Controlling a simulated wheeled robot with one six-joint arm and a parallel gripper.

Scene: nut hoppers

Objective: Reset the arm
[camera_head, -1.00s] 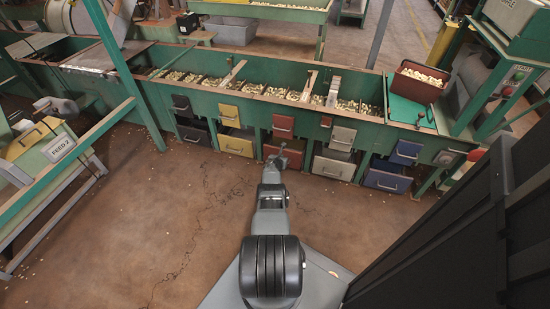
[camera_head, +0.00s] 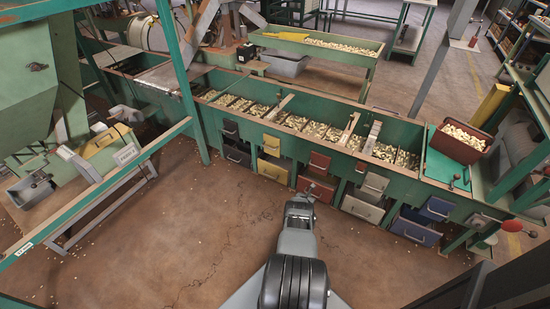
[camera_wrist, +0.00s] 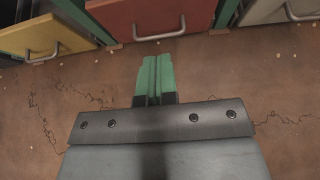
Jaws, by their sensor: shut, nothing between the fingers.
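My gripper (camera_head: 310,190) is at the end of my arm, low in front of the long green hopper bench, close to the red drawers. In the wrist view my gripper (camera_wrist: 154,78) shows its two green fingers pressed together with nothing between them. Below the fingers is bare floor. A red drawer (camera_wrist: 150,17) with a metal handle lies just beyond the fingertips, apart from them. A yellow drawer (camera_wrist: 45,35) is to the left and a pale drawer (camera_wrist: 275,10) to the right.
The green bench (camera_head: 275,118) holds nuts in several compartments. A brown bin of nuts (camera_head: 462,142) stands at its right end. A green-railed feed machine (camera_head: 110,190) is at the left. The cracked brown floor (camera_head: 190,230) between is clear apart from scattered nuts.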

